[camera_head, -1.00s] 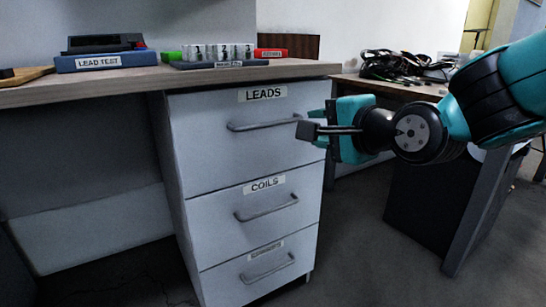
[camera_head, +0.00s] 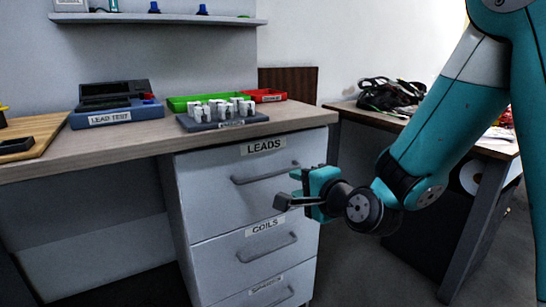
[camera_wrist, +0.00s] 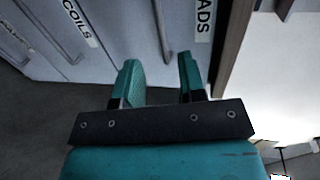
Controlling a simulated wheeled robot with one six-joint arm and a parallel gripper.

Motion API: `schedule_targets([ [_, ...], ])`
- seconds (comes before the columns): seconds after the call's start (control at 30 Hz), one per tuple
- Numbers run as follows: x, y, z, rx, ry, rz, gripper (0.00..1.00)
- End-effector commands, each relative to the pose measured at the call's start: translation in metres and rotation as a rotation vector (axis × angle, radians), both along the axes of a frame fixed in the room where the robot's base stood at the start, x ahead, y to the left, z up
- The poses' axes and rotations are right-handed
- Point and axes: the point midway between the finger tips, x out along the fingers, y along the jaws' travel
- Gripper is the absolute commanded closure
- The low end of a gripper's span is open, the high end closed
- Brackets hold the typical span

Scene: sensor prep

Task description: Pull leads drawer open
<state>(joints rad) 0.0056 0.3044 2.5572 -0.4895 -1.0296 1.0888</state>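The leads drawer (camera_head: 205,190) is the top drawer of a white cabinet, with a "LEADS" label and a grey bar handle (camera_head: 266,174). Its front looks flush with the cabinet, so it appears shut. My gripper (camera_head: 290,190) is in front of the cabinet, at the right end of the handle and slightly below it. In the wrist view my gripper (camera_wrist: 160,75) has its two teal fingers apart with nothing between them. The handle (camera_wrist: 161,35) shows there beyond the fingertips, running roughly between them. No contact with the handle is visible.
The coils drawer (camera_head: 212,262) and another drawer (camera_head: 240,301) lie below. The worktop (camera_head: 150,140) above holds a lead test box (camera_head: 115,112), a rack of white cylinders (camera_head: 222,122), a green tray (camera_head: 180,102) and a red tray (camera_head: 265,96). A second table (camera_head: 350,108) with cables stands at right.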

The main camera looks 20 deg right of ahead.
Motion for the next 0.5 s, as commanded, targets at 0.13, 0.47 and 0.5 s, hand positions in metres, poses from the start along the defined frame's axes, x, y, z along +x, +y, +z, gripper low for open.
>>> schedule_targets([
  [0.13, 0.010, 0.003, 0.003, 0.001, 0.008, -0.001, 0.63],
  [0.47, 0.046, 0.011, -0.002, 0.000, 0.004, -0.005, 0.63],
  [0.5, 0.053, 0.013, -0.004, -0.001, 0.004, -0.005, 0.63],
])
